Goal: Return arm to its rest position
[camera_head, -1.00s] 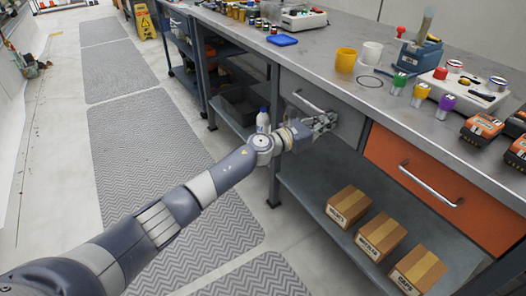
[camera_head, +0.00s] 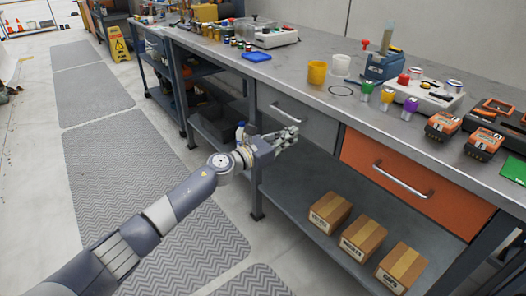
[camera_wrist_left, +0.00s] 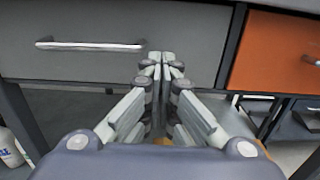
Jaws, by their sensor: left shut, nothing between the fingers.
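My left arm comes in from the lower left in the head view. Its gripper (camera_head: 290,133) is shut and empty, in front of the grey drawer (camera_head: 318,127) under the workbench. In the left wrist view the gripper (camera_wrist_left: 160,60) also shows shut, with its fingertips together. The grey drawer's handle (camera_wrist_left: 90,45) is left of the fingertips there and the gripper is not holding it. The drawer looks closed. My right gripper is not in view.
The workbench (camera_head: 305,80) carries cups, tools and batteries. An orange drawer (camera_head: 365,160) is right of the grey one. Several cardboard boxes (camera_head: 330,211) sit on the lower shelf (camera_head: 290,190). A white bottle (camera_head: 240,131) stands behind my wrist. Floor mats (camera_head: 125,165) lie left, with open floor.

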